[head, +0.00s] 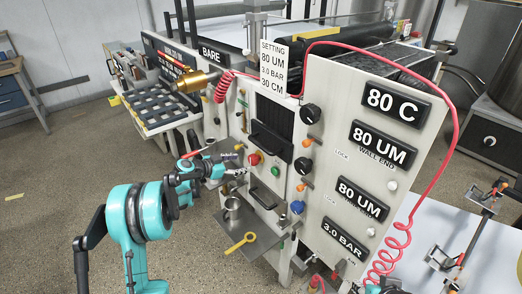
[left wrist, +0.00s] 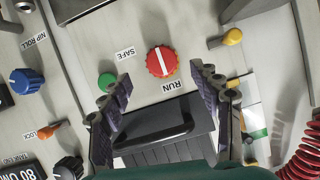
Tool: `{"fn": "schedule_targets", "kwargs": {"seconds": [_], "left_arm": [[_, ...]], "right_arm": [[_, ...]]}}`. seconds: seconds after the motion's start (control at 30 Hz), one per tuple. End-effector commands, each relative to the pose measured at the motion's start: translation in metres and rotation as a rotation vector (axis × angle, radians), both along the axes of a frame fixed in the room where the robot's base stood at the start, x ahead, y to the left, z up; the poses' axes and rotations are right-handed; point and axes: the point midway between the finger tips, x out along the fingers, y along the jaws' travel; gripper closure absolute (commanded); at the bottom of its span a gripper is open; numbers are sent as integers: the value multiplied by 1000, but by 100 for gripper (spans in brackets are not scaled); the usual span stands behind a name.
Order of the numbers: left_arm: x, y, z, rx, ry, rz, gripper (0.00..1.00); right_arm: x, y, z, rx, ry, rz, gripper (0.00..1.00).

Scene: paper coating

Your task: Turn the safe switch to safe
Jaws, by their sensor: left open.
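The safe switch, a round red knob (head: 254,159), sits on the pale front panel of the machine. In the left wrist view the red knob (left wrist: 161,62) carries a white line, with one end toward the RUN label (left wrist: 172,87). The SAFE label (left wrist: 125,53) is to its left. My left gripper (head: 236,176) is just in front of the panel, close to the knob. In the left wrist view its fingers (left wrist: 160,78) are open and empty, with the knob just beyond and between the tips.
A green button (left wrist: 106,80) is close beside the left fingertip. A dark handle (left wrist: 160,132), a blue knob (left wrist: 29,80) and a yellow knob (left wrist: 233,37) are nearby. A shelf with a yellow tool (head: 240,243) stands below. A red coiled hose (head: 400,235) hangs at right.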

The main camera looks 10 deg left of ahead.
Motion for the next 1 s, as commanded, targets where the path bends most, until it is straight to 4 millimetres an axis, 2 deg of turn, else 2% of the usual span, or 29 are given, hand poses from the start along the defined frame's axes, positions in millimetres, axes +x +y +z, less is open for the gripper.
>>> {"fn": "schedule_targets", "kwargs": {"seconds": [0.13, 0.53, 0.93, 1.0], "left_arm": [[9, -2, -8, 0, -16, -6, 37], [55, -33, -31, 2, -14, -6, 37], [62, -38, -32, 2, -13, -4, 37], [62, -38, -32, 2, -13, -4, 55]], "right_arm": [[0, 0, -3, 0, 0, 0, 60], [0, 0, -23, 0, 0, 0, 60], [0, 0, -24, 0, 0, 0, 60], [0, 0, -24, 0, 0, 0, 60]]}}
